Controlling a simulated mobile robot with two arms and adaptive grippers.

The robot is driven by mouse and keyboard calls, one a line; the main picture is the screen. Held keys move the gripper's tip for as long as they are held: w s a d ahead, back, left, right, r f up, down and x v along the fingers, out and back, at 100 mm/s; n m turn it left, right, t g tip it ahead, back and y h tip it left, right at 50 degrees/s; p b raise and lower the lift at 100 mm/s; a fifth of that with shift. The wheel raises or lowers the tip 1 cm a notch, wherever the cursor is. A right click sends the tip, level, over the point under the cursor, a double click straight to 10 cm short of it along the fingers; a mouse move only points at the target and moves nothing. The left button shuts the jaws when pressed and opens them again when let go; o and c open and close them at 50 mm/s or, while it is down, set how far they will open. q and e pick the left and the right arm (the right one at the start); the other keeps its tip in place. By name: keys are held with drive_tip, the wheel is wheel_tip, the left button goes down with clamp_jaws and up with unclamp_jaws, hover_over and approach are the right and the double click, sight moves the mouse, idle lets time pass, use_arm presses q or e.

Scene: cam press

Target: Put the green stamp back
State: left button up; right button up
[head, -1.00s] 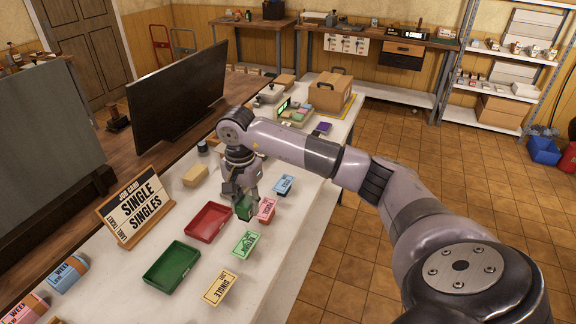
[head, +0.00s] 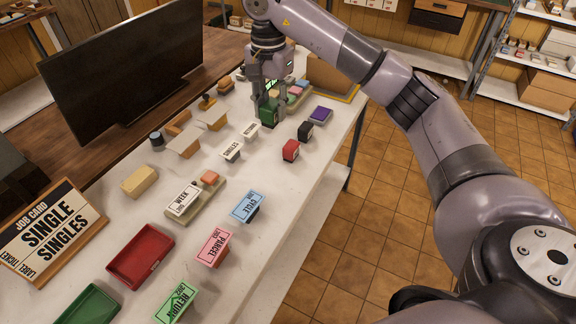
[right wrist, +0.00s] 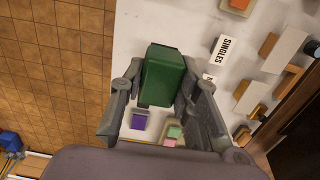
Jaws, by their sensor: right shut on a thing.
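My right gripper (head: 268,98) is shut on the green stamp (head: 267,113) over the far part of the white table (head: 285,205). In the right wrist view the green stamp (right wrist: 164,76) is a dark green block between the two fingers (right wrist: 160,95). Whether it touches the table I cannot tell. A tray with small pink, blue and green blocks (head: 298,90) is just beyond the gripper, partly hidden by it. A purple block (head: 320,114), a black block (head: 305,130) and a red block (head: 290,150) stand to the right. My left gripper is not in view.
Label blocks marked SINGLES (head: 231,151), CYCLE (head: 247,206), PARCEL (head: 213,247) and RETURN (head: 176,303) stand nearer. A red tray (head: 141,254), a green tray (head: 88,305) and a job card (head: 48,232) are at left. A monitor (head: 125,65) stands behind. A cardboard box (head: 332,77) is beyond.

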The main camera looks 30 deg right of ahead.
wheel_tip(320, 180, down, 15)
drive_tip(key=p, duration=0.2)
drive_tip(key=shift+s+a+r+p, duration=0.1)
drive_tip(key=shift+r+p, duration=0.1)
drive_tip(key=shift+p, duration=0.1)
drive_tip(key=shift+f, duration=0.6)
wheel_tip(320, 180, down, 4)
drive_tip(key=shift+r+p, duration=0.1)
drive_tip(key=shift+p, duration=0.5)
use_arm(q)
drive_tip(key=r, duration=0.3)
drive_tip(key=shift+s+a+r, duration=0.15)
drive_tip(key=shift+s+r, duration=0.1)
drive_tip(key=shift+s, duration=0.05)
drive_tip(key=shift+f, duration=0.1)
use_arm(e)
drive_tip(key=shift+f+b, duration=0.25)
drive_tip(key=shift+b, duration=0.1)
drive_tip(key=o, duration=0.9)
